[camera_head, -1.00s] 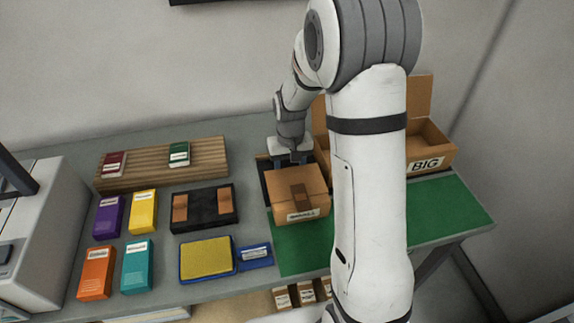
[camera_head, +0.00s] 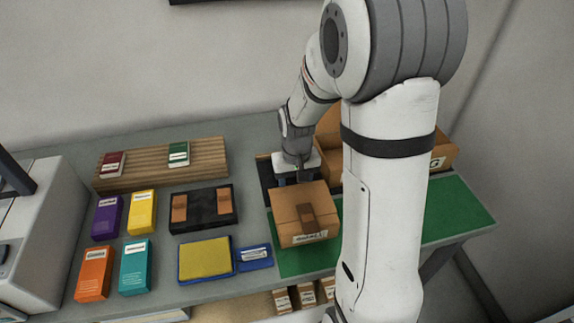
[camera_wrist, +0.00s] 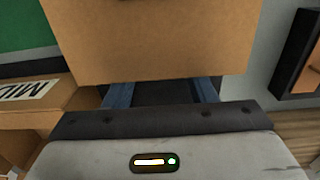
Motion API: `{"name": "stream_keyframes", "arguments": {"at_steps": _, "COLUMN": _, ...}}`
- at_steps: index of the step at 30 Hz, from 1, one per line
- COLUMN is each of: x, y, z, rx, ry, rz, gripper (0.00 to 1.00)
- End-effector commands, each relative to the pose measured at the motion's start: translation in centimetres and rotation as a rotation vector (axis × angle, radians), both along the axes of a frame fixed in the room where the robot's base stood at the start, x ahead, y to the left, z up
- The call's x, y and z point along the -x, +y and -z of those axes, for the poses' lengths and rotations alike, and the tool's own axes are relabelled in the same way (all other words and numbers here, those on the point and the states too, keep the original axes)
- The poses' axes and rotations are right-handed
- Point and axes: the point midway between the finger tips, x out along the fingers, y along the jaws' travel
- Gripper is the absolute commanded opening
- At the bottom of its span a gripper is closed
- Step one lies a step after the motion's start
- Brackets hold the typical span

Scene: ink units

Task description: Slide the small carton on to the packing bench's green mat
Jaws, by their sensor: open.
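The small carton (camera_head: 292,206), brown with dark tape and a label on its front face, sits over the back-left part of the green mat (camera_head: 462,208). Bare mat shows in front of it. My gripper (camera_head: 295,182) is low at the carton's back side, jaws apart. In the wrist view the carton (camera_wrist: 155,40) fills the top middle, and my gripper's two blue fingers (camera_wrist: 160,92) reach to its edge with nothing seen between them. Whether they touch it is hidden. The mat also shows in the wrist view (camera_wrist: 25,25).
An open carton (camera_head: 442,156) stands behind the mat, partly hidden by my arm. A carton marked MID (camera_wrist: 35,100) is close beside the gripper in the wrist view. Left are a black tray (camera_head: 204,223), a yellow pad (camera_head: 205,260), a blue card (camera_head: 254,258) and several coloured boxes.

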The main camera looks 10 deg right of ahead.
Motion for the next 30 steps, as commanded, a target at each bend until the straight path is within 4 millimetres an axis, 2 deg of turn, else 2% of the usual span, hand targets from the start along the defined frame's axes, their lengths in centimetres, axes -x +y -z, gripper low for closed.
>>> {"name": "stream_keyframes", "arguments": {"at_steps": 21, "x": 4.4, "y": 0.0, "z": 0.0, "rx": 0.000, "ry": 0.000, "rz": 0.000, "gripper": 0.51}}
{"name": "stream_keyframes", "arguments": {"at_steps": 30, "x": 3.9, "y": 0.0, "z": 0.0, "rx": 0.000, "ry": -0.001, "rz": 0.000, "gripper": 0.51}}
